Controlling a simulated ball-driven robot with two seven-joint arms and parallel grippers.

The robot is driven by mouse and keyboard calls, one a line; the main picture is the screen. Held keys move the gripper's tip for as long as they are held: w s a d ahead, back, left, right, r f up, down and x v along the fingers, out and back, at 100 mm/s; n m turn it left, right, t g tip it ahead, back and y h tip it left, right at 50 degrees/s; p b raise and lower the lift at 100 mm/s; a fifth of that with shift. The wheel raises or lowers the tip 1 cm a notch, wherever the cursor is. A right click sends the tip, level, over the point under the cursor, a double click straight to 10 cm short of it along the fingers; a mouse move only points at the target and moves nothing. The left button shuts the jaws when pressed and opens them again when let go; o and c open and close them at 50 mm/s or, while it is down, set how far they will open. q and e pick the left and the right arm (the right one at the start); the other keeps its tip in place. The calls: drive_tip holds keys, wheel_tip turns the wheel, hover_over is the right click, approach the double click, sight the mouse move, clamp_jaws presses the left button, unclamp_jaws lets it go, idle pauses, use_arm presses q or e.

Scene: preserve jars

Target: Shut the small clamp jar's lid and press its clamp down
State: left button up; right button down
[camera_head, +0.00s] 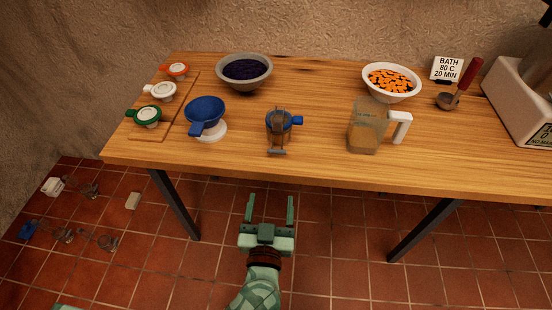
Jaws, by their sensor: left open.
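The small clamp jar (278,130) stands near the middle of the table, toward the front edge. It is dark glass with a blue part at its top and a blue tab sticking out to the right. Grey wire of its clamp rises above the top, and a grey bar shows low at its front. I cannot tell exactly how the lid sits. My left gripper (269,209) is open and empty, its fingers pointing toward the table. It is in front of the table edge, apart from the jar.
A jug (367,128) stands right of the jar, a blue funnel (206,113) left. Behind are a dark-filled bowl (245,82) and an orange-filled bowl (391,95). Several lids lie on a board (175,124) at left. A ladle (449,100) and white appliance (520,100) are right.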

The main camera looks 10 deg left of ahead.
sight(277, 154)
use_arm(q)
drive_tip(key=w+b, duration=0.1)
drive_tip(key=w, duration=0.5)
drive_tip(key=w+b, duration=0.2)
drive_tip(key=w, duration=0.5)
drive_tip(key=shift+w+a+f, duration=0.1)
drive_tip(key=shift+a+f, duration=0.05)
drive_tip(key=shift+a, duration=0.05)
drive_tip(key=shift+w, duration=0.5)
use_arm(e)
drive_tip(key=f, duration=0.1)
drive_tip(key=s+f, duration=0.2)
drive_tip(key=shift+a+f, duration=0.1)
drive_tip(key=shift+a, duration=0.3)
use_arm(q)
drive_tip(key=shift+c, duration=0.4)
use_arm(e)
drive_tip(key=shift+d, duration=0.1)
use_arm(q)
drive_tip(key=c, duration=0.9)
drive_tip(key=f+t+b, duration=0.1)
drive_tip(key=b, duration=0.2)
drive_tip(key=shift+w, duration=0.15)
drive_tip(key=shift+r, duration=0.3)
use_arm(e)
drive_tip(key=f, duration=0.2)
drive_tip(key=shift+s+d+f+g, duration=0.2)
drive_tip(key=shift+s+f+g, duration=0.1)
drive_tip(key=shift+f, duration=0.05)
